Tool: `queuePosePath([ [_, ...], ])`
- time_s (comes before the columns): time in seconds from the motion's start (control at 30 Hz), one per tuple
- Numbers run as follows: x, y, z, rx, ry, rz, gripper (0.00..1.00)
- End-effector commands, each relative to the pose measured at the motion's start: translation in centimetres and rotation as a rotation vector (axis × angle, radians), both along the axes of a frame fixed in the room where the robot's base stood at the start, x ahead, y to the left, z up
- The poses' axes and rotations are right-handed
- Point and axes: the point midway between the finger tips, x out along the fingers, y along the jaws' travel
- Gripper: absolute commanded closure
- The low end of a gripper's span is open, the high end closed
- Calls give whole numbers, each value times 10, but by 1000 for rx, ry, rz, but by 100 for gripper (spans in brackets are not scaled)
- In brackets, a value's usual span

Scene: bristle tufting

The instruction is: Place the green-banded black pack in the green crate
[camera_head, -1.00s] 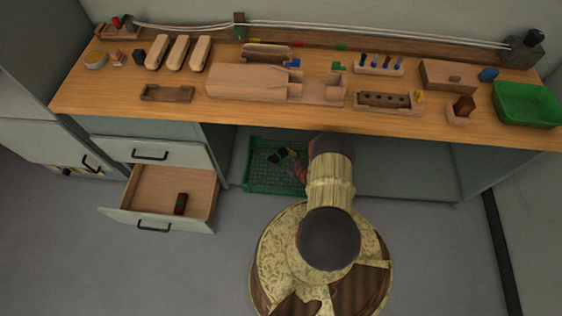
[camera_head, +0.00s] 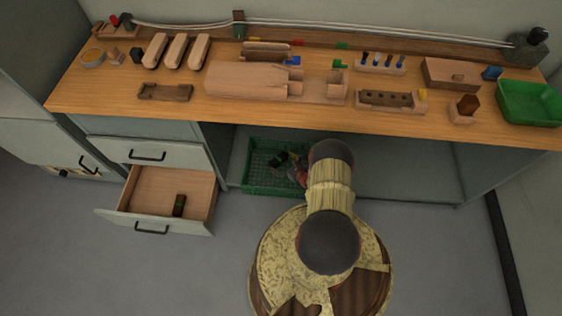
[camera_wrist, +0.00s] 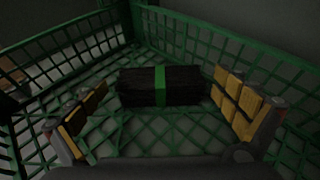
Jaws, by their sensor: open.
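The black pack with a green band (camera_wrist: 160,86) lies inside the green crate (camera_wrist: 185,135) in the wrist view, seemingly on its mesh floor. My gripper (camera_wrist: 163,98) is open, with one yellow-padded finger at each end of the pack. A narrow gap shows at the left end; at the right end I cannot tell whether pad and pack touch. In the head view the green crate (camera_head: 262,188) stands under the workbench. My gripper (camera_head: 298,168) reaches into its right part, and my arm hides some of that side. The pack there is small and dark.
An open drawer (camera_head: 150,187) left of the crate holds a small dark block (camera_head: 179,205). The workbench (camera_head: 300,115) overhangs the crate and carries wooden parts and a green tray (camera_head: 528,103). The space under the bench right of my arm is clear.

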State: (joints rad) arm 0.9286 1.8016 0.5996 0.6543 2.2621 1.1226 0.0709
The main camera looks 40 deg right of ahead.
Motion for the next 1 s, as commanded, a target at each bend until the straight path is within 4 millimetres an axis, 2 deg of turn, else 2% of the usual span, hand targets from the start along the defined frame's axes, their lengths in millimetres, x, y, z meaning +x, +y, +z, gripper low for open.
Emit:
queuePosePath([
  [0.37, -2, 1, 3, 2, 2, -1, 0],
  [0.7, -53, 4, 26, 3, 1, -3, 0],
  [0.83, -64, 5, 30, 1, 1, -1, 0],
  [1.0, -70, 5, 31, 0, 0, -1, 0],
])
